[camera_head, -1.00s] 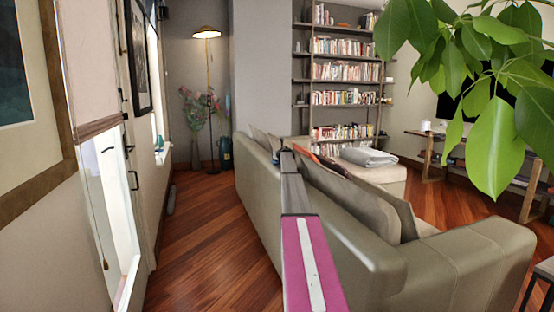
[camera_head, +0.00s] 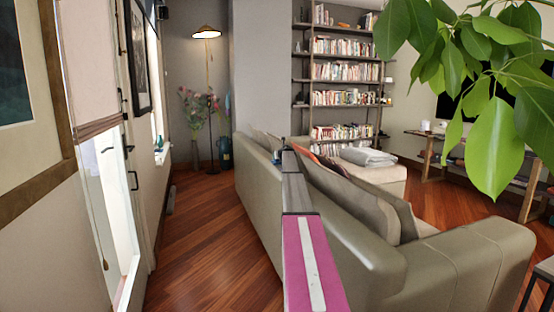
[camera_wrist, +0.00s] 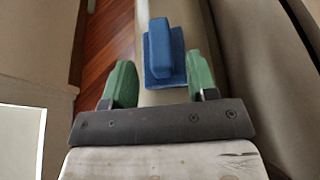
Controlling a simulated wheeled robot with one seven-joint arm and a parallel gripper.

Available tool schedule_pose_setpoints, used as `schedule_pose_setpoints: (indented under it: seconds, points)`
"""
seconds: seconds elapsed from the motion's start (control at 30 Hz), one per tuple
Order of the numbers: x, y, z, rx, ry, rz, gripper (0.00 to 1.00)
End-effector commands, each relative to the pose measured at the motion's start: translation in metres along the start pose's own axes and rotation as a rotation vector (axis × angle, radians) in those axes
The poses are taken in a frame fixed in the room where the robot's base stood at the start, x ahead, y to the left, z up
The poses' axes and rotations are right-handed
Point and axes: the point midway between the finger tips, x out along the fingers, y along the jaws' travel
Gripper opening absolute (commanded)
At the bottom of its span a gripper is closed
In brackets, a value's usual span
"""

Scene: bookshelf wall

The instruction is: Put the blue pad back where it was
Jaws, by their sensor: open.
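The blue pad (camera_wrist: 163,52) shows in the wrist view, just ahead of my gripper (camera_wrist: 160,66). It has a raised narrow block on a wider flat base. It is over the narrow top of the sofa back (camera_wrist: 152,97) and appears to rest there. My gripper's two green fingers are apart, one on each side of the pad's near end. Gaps show between the fingers and the pad's raised block. In the head view, my arm reaches forward along the sofa back (camera_head: 254,180), and the pad cannot be made out clearly.
The sofa seat side and its cushions (camera_head: 358,195) lie to the right. A wood floor aisle (camera_head: 205,240) runs between the sofa and the door wall on the left. A bookshelf (camera_head: 342,98) and a floor lamp (camera_head: 206,33) stand at the back. Plant leaves (camera_head: 490,90) hang at upper right.

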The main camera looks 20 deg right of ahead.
Motion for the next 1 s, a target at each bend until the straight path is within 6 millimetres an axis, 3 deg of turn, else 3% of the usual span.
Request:
schedule_pose_setpoints:
  seconds: [0.03,0.2,0.4,1.0]
  points:
    - [-0.014,0.001,-0.001,0.0,-0.001,0.0,0.53]
    - [-0.049,0.001,-0.002,0.0,0.0,0.0,0.53]
    - [-0.079,0.001,-0.001,0.0,0.0,0.001,0.53]
    - [-0.084,0.0,0.0,0.0,0.001,0.001,0.53]
